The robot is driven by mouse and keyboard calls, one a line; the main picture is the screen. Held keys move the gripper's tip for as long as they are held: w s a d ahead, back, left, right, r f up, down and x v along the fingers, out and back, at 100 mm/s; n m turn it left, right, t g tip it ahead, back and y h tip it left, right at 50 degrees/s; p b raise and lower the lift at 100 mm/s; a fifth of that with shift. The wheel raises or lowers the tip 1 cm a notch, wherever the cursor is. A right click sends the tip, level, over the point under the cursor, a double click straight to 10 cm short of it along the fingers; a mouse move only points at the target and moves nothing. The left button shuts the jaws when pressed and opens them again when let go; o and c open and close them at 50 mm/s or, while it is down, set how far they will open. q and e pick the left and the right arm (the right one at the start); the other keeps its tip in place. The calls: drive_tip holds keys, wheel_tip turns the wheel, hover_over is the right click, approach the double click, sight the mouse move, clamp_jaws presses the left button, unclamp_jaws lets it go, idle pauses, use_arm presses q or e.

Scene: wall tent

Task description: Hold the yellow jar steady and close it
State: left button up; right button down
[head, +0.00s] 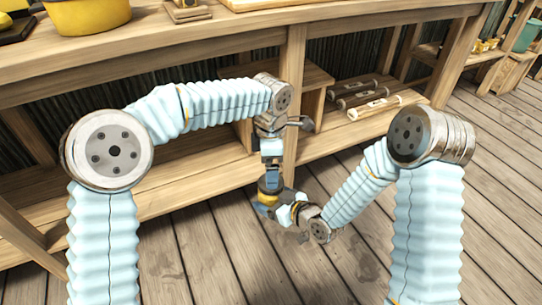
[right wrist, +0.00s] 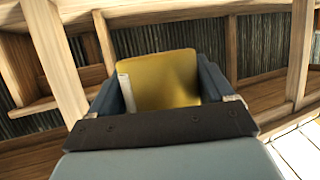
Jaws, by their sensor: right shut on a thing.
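The yellow jar (head: 268,197) is held up in front of the workbench, between my two grippers in the head view. In the right wrist view the jar (right wrist: 163,78) fills the space between the two fingers. My right gripper (head: 270,205) comes from the right and is shut on the jar's side. My left gripper (head: 271,176) points down from above, right over the jar. A dark part shows at the jar's top, against the left gripper; I cannot tell whether it is a lid or fingers. The left fingertips are too small to read.
The wooden workbench (head: 190,52) runs behind my arms, with a lower shelf (head: 185,175). A large yellow pot (head: 88,14) stands on top at the left. Several rolled items (head: 372,103) lie on the shelf at right. The plank floor (head: 225,265) below is clear.

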sight(271, 196)
use_arm(q)
drive_tip(key=shift+f, duration=2.35)
drive_tip(key=c, duration=1.1)
drive_tip(key=m, duration=1.3)
drive_tip(key=shift+m, duration=0.4)
drive_tip(key=m, duration=0.3)
